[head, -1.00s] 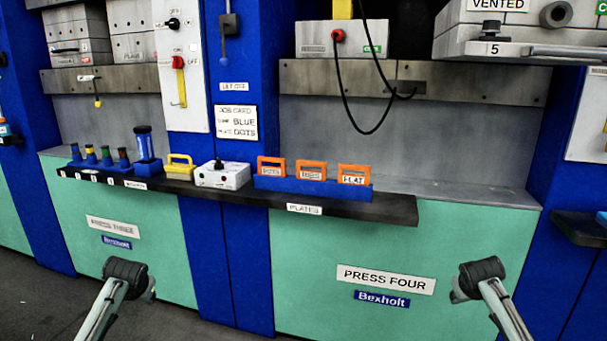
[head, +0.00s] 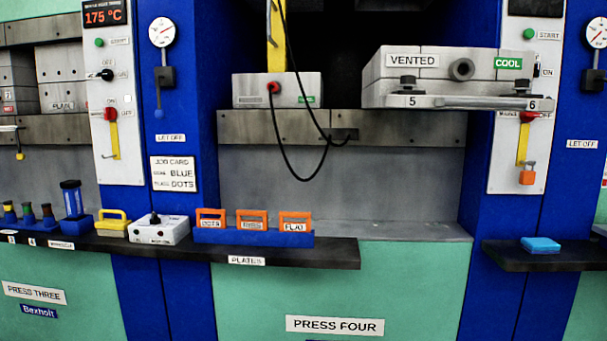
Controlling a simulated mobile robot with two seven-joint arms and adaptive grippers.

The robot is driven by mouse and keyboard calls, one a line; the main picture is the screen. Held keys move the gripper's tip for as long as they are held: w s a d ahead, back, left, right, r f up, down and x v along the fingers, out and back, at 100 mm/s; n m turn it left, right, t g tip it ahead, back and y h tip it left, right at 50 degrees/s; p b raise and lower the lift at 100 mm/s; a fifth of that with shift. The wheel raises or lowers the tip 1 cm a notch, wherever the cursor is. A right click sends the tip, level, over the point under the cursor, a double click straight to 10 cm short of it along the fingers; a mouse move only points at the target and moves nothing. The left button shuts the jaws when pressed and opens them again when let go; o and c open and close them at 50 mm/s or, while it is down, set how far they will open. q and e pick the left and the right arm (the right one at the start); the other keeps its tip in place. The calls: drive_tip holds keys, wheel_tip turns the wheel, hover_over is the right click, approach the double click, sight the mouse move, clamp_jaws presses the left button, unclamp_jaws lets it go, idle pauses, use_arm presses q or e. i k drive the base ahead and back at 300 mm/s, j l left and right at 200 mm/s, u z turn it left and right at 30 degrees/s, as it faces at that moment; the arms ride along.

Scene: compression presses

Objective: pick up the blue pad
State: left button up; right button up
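The blue pad (head: 540,244) is a small, flat, light-blue block in the head view. It lies on a dark shelf (head: 500,257) at the right, on the front of a blue column. Nothing covers it. Neither of my grippers shows in the head view now, so I cannot see how they stand relative to the pad.
A longer dark shelf (head: 330,252) holds orange-handled plates (head: 252,220), a white box (head: 158,230) and a yellow-handled block (head: 112,222). A vented mould (head: 440,78) juts out above, left of the pad. A padlocked lever (head: 526,172) hangs above the pad.

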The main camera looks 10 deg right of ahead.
sight(534, 245)
drive_tip(key=z, duration=1.6)
